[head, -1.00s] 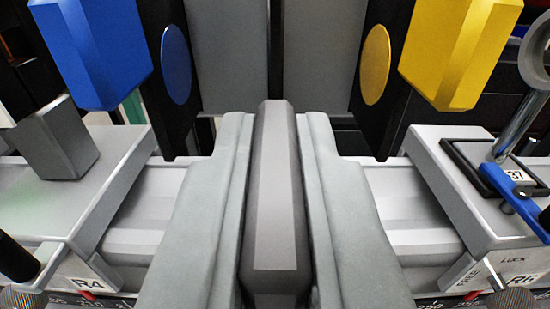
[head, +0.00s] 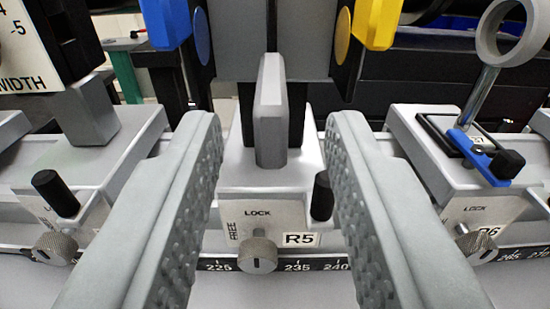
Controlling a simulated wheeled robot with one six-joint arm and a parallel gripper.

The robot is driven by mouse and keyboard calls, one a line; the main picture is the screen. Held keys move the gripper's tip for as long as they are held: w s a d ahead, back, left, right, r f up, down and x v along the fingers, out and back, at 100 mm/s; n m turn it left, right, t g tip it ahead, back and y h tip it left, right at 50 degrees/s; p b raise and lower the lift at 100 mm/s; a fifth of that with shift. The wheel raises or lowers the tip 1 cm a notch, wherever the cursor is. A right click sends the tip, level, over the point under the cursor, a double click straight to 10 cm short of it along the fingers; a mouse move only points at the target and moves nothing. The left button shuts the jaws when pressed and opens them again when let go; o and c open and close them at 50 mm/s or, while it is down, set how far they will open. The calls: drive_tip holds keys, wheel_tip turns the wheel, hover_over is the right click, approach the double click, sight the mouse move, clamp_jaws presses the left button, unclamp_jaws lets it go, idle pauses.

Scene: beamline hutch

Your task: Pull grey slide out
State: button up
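A grey upright block (head: 271,110), which looks like the grip of the grey slide, stands on the middle carriage (head: 232,175) labelled R5. A larger grey panel (head: 262,40) rises behind it. My gripper (head: 275,120) is open and empty. Its two ribbed grey fingers are wide apart, one on each side of the block, with clear gaps to it. The fingertips lie on the near side of the block in the picture. The R5 carriage has a round knob (head: 258,252) by the FREE and LOCK marks and a black peg (head: 322,195).
Blue (head: 165,22) and yellow (head: 377,22) blocks hang at upper left and right of the panel. A left carriage (head: 135,150) and the R6 carriage (head: 420,140) with a ring on a rod (head: 500,35) flank R5. A numbered scale (head: 300,265) runs along the front.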

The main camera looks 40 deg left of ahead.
drive_tip(key=v, duration=1.2)
drive_tip(key=shift+s+d, duration=0.2)
drive_tip(key=shift+s, duration=0.05)
drive_tip(key=shift+a, duration=0.1)
drive_tip(key=s+a+r+m+t+h, duration=0.2)
drive_tip(key=s+a+r+t+h, duration=0.1)
drive_tip(key=r+h, duration=0.15)
drive_tip(key=s+a+r+m+t+h, duration=0.2)
drive_tip(key=s+a+r+t+h, duration=0.15)
drive_tip(key=r, duration=0.25)
drive_tip(key=s+a+f+m+g+h, duration=0.1)
drive_tip(key=s+a+f+g, duration=0.1)
drive_tip(key=s, duration=0.5)
drive_tip(key=s+a+f+m+g+h, duration=0.1)
drive_tip(key=s+a+f+m, duration=0.1)
drive_tip(key=s+f, duration=0.3)
drive_tip(key=shift+s+a+g+h, duration=0.35)
drive_tip(key=shift+s+a, duration=0.45)
drive_tip(key=shift+s, duration=0.45)
drive_tip(key=shift+a+f, duration=0.1)
drive_tip(key=shift+f, duration=0.05)
